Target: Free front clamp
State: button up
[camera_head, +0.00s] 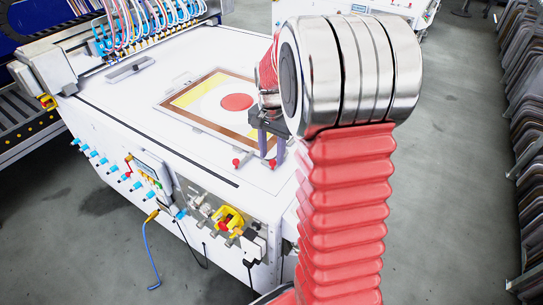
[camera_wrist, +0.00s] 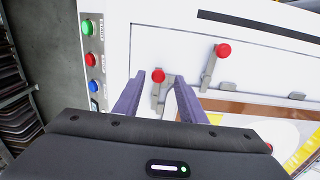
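Two grey clamps with red ball knobs sit along the near edge of the framed panel on the white machine bed. In the wrist view, one clamp (camera_wrist: 157,93) lies between the fingertips of my gripper (camera_wrist: 159,84). The other clamp (camera_wrist: 209,68) is up and to the right, clear of the fingers. The head view shows one red knob (camera_head: 272,163) by the purple fingers of my gripper (camera_head: 271,152), and the other knob (camera_head: 236,162) to its left. My gripper is open, with a finger on either side of the clamp. Contact cannot be told.
The brown-framed panel (camera_head: 175,114) carries a red, white and yellow design. Green, red and blue buttons (camera_wrist: 90,60) lie left of the fingers in the wrist view. A nozzle gantry with hoses (camera_head: 150,25) stands at the back. Stacked sheets (camera_head: 525,120) line the right.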

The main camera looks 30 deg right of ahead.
notch_tip(320, 180, up, 12)
dwell(0.5)
jog(key=shift+w, duration=0.1)
dwell(0.4)
jog(key=s+a+r+n+t, duration=0.1)
jog(key=s+a+n+t, duration=0.4)
jog(key=s+a+n, duration=0.8)
jog(key=s+a, duration=0.6)
jog(key=shift+s+a+r+t, duration=0.15)
jog(key=shift+s+r+t, duration=0.05)
jog(key=shift+r+t, duration=0.15)
